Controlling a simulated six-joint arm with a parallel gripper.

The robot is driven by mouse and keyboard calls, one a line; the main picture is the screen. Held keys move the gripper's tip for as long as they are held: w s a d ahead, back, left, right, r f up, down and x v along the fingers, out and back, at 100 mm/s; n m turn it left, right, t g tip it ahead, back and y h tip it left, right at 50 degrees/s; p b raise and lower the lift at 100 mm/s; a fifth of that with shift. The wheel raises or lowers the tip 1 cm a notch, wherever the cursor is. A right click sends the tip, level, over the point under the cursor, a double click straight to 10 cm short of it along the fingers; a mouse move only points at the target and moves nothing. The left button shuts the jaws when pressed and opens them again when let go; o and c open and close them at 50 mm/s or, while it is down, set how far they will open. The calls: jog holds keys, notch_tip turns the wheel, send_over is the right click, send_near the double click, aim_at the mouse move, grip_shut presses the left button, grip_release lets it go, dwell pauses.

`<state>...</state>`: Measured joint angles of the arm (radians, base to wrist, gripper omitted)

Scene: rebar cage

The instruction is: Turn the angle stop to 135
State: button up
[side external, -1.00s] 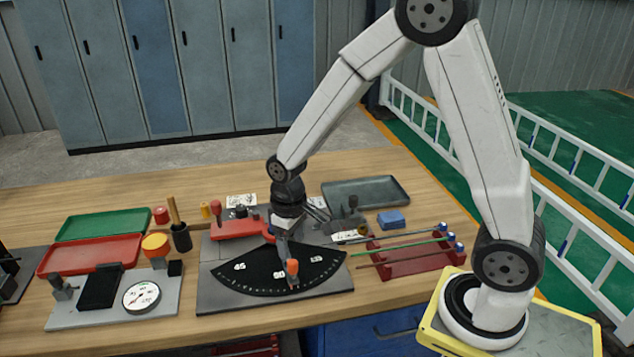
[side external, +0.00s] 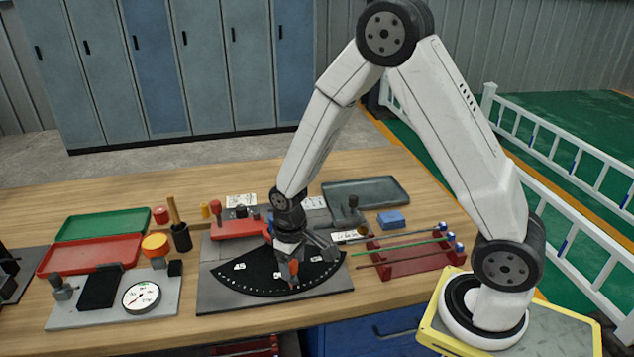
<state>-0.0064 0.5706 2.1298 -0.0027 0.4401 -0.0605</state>
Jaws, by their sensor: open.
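The angle stop shows as an orange-tipped post (side external: 293,267) near the front edge of the black fan-shaped angle scale (side external: 245,276). The scale has white number labels and lies on a grey base plate (side external: 215,297). My gripper (side external: 291,262) points down over the scale, open, right at the orange post. I cannot tell whether its fingers touch the post. The arm and gripper hide the middle of the scale and the pivot behind it.
A red rack (side external: 415,258) with coloured rods stands right of the plate. A blue block (side external: 391,220) and a grey tray (side external: 365,191) lie behind it. Left are a dial gauge (side external: 141,297), a red tray (side external: 90,254) and a green tray (side external: 105,225).

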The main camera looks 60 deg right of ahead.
grip_shut()
dwell(1.3)
